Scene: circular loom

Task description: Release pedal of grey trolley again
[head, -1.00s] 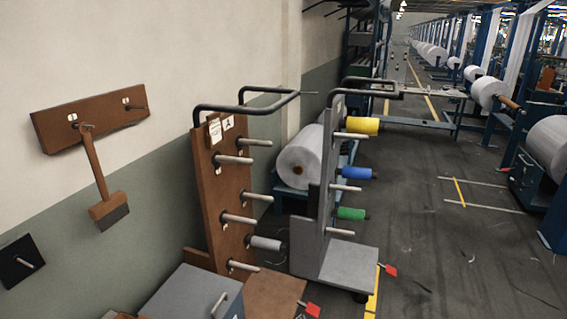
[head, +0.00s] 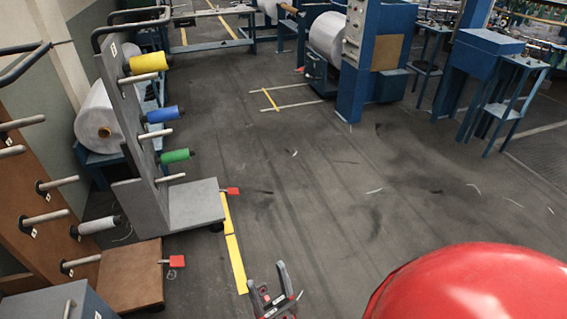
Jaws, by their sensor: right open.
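The grey trolley (head: 190,203) stands on the floor at the left of the head view. Its upright panel carries yellow, blue and green spools on pegs. Its red pedal (head: 233,191) sticks out at the right edge of the flat base. My right gripper (head: 271,280) is at the bottom middle, open and empty, pointing up the picture. It is apart from the pedal, below and to the right of it in the picture. My left gripper is not in view.
A brown trolley (head: 128,278) with its own red pedal (head: 177,261) stands nearer, at the left. A yellow floor line (head: 234,262) runs beside the trolleys. A large red rounded surface (head: 455,290) fills the bottom right. The floor in the middle is clear.

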